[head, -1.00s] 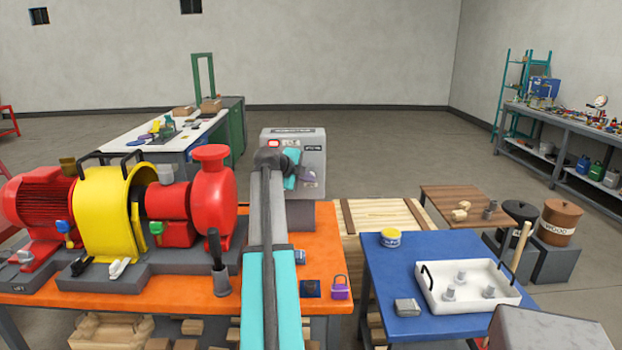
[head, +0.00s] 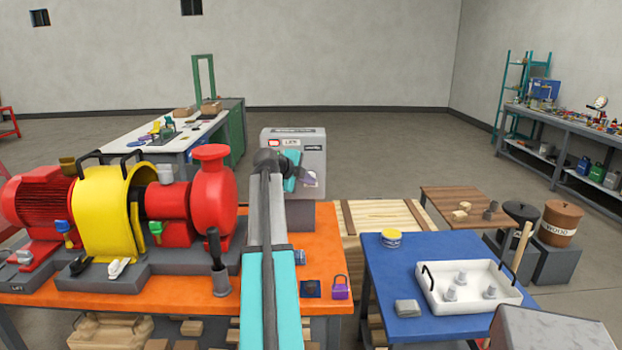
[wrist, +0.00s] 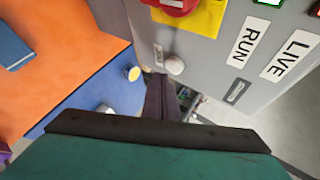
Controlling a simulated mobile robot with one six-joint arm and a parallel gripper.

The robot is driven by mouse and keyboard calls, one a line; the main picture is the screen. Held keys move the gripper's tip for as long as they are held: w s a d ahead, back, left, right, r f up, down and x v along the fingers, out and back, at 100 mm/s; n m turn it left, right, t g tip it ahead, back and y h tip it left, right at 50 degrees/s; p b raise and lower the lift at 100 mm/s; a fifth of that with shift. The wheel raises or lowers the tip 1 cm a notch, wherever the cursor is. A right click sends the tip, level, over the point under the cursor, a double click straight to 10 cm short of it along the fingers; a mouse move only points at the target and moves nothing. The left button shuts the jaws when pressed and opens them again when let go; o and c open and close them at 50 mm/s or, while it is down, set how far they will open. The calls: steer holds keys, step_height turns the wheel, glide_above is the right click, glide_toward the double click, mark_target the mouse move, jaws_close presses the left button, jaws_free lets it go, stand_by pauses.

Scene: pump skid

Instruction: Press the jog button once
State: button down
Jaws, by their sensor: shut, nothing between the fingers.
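In the head view my gripper (head: 308,180) is small in front of the box, and my arm hides part of the box, including the button.
A red knob (wrist: 178,4) on a yellow plate sits close by the button. RUN (wrist: 249,41) and LIVE (wrist: 291,54) labels lie to its right. A red pump (head: 213,190) stands left of my arm on the orange bench (head: 325,245). A blue table (head: 390,290) is at right.

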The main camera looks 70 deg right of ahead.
steer(key=shift+s+a+b, duration=0.2)
steer(key=shift+s+a, duration=0.1)
steer(key=shift+a, duration=0.5)
steer(key=shift+s+a+b, duration=0.25)
steer(key=shift+s+a, duration=0.05)
steer(key=shift+a, duration=0.45)
steer(key=shift+s+a+b, duration=0.2)
steer(key=shift+s+a, duration=0.1)
steer(key=shift+a, duration=0.5)
steer(key=shift+a, duration=0.1)
